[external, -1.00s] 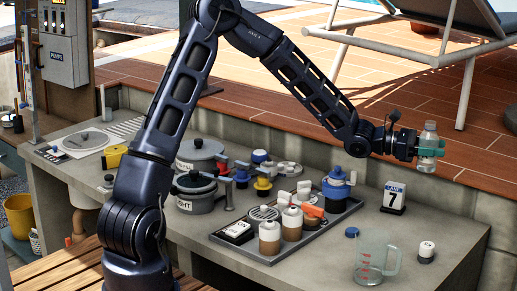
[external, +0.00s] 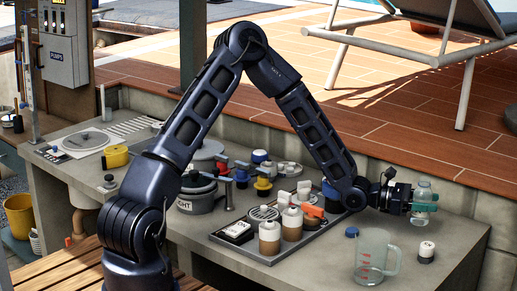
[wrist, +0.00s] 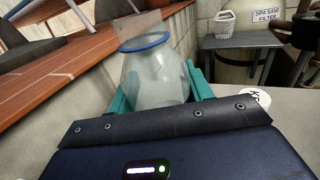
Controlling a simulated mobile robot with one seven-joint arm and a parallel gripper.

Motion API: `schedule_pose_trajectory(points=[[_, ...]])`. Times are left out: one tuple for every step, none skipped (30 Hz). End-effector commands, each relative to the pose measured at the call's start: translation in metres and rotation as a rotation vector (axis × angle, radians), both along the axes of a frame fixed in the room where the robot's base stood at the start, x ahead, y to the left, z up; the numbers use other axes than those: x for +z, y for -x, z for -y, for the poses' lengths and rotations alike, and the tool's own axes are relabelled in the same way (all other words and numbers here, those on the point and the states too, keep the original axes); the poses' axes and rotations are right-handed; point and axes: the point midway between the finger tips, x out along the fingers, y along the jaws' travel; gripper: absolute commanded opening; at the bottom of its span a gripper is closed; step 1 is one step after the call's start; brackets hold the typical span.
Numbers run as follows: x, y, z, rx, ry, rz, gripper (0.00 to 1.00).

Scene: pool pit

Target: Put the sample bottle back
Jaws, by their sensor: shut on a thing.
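The sample bottle (external: 424,187) is clear and upright in the external view, held above the right end of the counter. My gripper (external: 425,198) is shut on it, with teal fingers around its body. In the wrist view the bottle (wrist: 155,78) stands between the teal fingers and shows a blue ring near its top. A small blue cap (external: 351,232) lies on the counter near the jug, apart from the bottle. My arm hides part of the counter, and I no longer see the lane sign behind the wrist.
A clear measuring jug (external: 372,256) and a small white-topped pot (external: 426,252) stand below and near my gripper. A grey tray (external: 262,250) with bottles is to the left. In the wrist view a side table (wrist: 245,42) stands far back.

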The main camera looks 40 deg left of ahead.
Motion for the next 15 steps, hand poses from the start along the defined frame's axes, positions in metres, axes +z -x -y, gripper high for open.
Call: schedule_pose_trajectory(points=[[-0.004,0.0,0.0,0.0,0.0,-0.001,0.24],[-0.005,0.0,0.0,0.0,0.0,-0.001,0.24],[-0.006,0.0,0.0,0.0,0.0,0.0,0.24],[-0.007,0.0,0.0,0.0,0.0,0.0,0.24],[-0.008,0.0,0.0,0.0,0.0,0.0,0.24],[-0.01,0.0,0.0,0.0,0.0,0.0,0.24],[-0.012,0.0,0.0,0.0,0.0,0.0,0.24],[-0.015,0.0,0.0,0.0,-0.001,-0.001,0.24],[-0.019,0.0,0.0,0.0,-0.001,-0.001,0.24],[-0.023,0.0,0.0,0.0,-0.001,-0.003,0.24],[-0.026,0.0,0.0,0.0,-0.001,-0.003,0.24],[-0.031,0.0,0.0,0.0,-0.001,-0.004,0.24],[-0.035,0.0,0.0,0.0,-0.001,-0.004,0.24],[-0.038,0.0,0.0,0.0,-0.001,-0.004,0.24],[-0.042,0.0,0.0,0.0,-0.001,-0.001,0.24]])
